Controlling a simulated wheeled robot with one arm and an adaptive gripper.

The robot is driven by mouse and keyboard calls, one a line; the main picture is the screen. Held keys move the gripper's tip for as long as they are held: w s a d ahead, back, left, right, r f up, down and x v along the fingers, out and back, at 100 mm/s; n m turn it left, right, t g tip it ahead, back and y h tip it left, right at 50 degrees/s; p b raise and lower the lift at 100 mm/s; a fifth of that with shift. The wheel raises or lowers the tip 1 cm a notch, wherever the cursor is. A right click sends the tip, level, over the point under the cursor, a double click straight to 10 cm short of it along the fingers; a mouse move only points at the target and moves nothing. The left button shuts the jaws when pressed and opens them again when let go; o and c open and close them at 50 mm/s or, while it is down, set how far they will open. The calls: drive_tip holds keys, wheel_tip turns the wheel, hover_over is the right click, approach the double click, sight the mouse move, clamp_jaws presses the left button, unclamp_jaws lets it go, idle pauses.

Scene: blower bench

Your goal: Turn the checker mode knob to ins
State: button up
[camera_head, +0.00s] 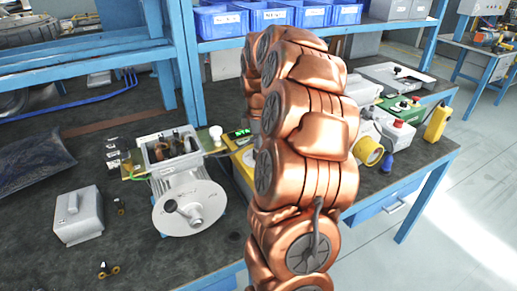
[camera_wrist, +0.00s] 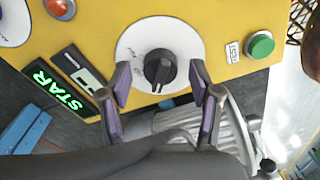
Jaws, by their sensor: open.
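The checker's yellow panel (camera_wrist: 240,18) fills the upper part of the wrist view. Its black mode knob (camera_wrist: 159,69) sits at the centre of a round white dial plate (camera_wrist: 135,42) with small markings too small to read. My gripper (camera_wrist: 160,84) is open, with one finger on each side of the knob and a visible gap to it on both sides. In the head view the yellow checker (camera_head: 243,172) is partly hidden behind my copper arm, and the knob and gripper are hidden there.
The panel also carries a green button (camera_wrist: 260,44), a red lamp (camera_wrist: 60,8) and a lit green display (camera_wrist: 58,90) reading "STAR". A motor (camera_head: 188,200) stands left of the checker. A grey metal block (camera_head: 78,215) lies further left on the dark bench.

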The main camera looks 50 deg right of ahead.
drive_tip(key=shift+f, duration=0.15)
drive_tip(key=c, duration=1.1)
